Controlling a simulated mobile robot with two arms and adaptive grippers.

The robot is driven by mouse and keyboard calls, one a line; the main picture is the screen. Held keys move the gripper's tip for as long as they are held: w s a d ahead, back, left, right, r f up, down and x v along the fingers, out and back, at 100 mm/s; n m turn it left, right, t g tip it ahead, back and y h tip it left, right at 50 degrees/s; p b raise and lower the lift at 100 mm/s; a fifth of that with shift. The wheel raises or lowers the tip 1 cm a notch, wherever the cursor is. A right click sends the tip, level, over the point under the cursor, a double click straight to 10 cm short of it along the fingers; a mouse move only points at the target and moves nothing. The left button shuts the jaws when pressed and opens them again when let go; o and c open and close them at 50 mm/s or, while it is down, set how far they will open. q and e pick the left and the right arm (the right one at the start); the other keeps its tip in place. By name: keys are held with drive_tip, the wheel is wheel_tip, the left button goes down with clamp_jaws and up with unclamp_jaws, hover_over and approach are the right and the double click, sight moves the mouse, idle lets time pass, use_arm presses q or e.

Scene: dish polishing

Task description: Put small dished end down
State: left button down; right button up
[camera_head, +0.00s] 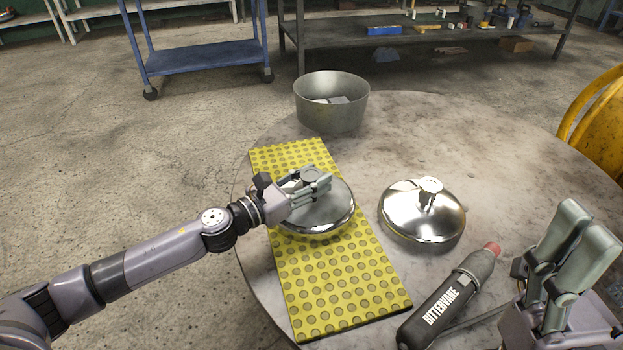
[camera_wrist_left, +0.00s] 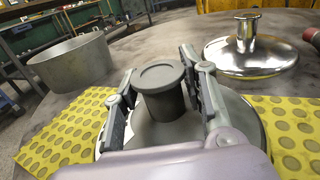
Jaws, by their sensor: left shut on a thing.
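A small grey dished end (camera_head: 325,212) with a short round knob sits over the yellow dotted mat (camera_head: 345,270); I cannot tell whether it touches the mat. My left gripper (camera_head: 310,184) is shut on its knob. In the left wrist view the fingers flank the knob (camera_wrist_left: 162,78), and the dish's body is partly hidden behind the gripper. A second, shinier dished end (camera_head: 420,222) rests on the round table to the right of the mat. My right gripper (camera_head: 572,250) is at the lower right, fingers pointing up, apart from both dished ends.
A grey metal pot (camera_head: 331,115) with something inside stands on the table behind the mat. A dark bottle (camera_head: 448,300) with a red cap lies at the front right. The back right of the round table (camera_head: 500,140) is clear. A yellow chair (camera_head: 600,125) stands at the right.

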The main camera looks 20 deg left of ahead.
use_arm(q)
drive_tip(key=c, duration=1)
unclamp_jaws()
drive_tip(key=shift+f, duration=0.1)
